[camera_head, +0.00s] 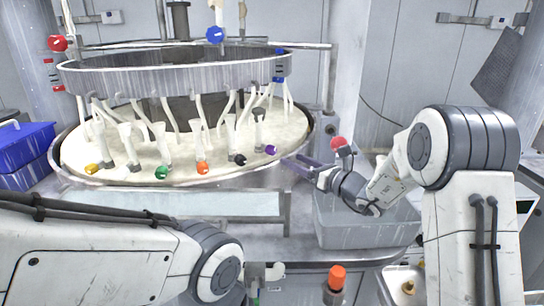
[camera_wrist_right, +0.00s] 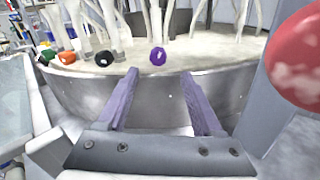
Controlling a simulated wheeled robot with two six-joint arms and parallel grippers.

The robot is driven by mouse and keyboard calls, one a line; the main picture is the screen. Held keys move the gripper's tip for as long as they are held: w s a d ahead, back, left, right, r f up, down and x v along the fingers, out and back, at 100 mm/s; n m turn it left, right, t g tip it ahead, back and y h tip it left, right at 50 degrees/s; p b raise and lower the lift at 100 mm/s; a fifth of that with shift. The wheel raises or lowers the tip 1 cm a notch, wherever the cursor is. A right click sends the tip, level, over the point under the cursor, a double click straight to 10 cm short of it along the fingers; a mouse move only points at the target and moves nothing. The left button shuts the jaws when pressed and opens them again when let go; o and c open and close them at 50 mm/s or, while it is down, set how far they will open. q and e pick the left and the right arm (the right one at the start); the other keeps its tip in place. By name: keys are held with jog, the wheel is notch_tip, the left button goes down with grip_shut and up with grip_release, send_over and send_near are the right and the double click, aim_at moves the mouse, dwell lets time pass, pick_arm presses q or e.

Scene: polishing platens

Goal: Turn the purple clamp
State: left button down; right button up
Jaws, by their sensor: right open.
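The purple clamp (camera_head: 271,149) sits at the right end of a row of coloured clamps near the front rim of the round platen (camera_head: 225,180). In the right wrist view the purple clamp (camera_wrist_right: 158,56) appears just beyond the fingertips, between them in the picture. My right gripper (camera_head: 290,161) is close to the platen's right rim. In the right wrist view the right gripper (camera_wrist_right: 159,76) has its two purple fingers spread and nothing between them. My left arm crosses the lower left of the head view; its gripper is not visible.
Black (camera_head: 238,159), orange (camera_head: 202,167), green (camera_head: 162,172) and yellow (camera_head: 92,168) clamps stand left of the purple one. A red knob (camera_head: 337,142) is beside my right wrist. A grey bin (camera_head: 365,228) lies below it. A metal ring (camera_head: 175,78) with hanging hoses is above the platen.

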aim_at(274, 151)
jog(key=p+x, duration=0.2)
jog(key=x, duration=0.7)
jog(key=shift+a, duration=0.25)
grip_shut()
jog(key=n+b, duration=0.1)
jog(key=b, duration=0.2)
jog(key=n+b, duration=0.1)
jog(key=b, duration=0.1)
jog(key=shift+f+n+b, duration=0.25)
jog(key=shift+n+b, duration=0.05)
jog(key=shift+b, duration=0.1)
jog(key=shift+r+n+b, duration=0.15)
jog(key=shift+n+b, duration=0.15)
jog(key=shift+b, duration=0.1)
jog(key=shift+r, duration=0.1)
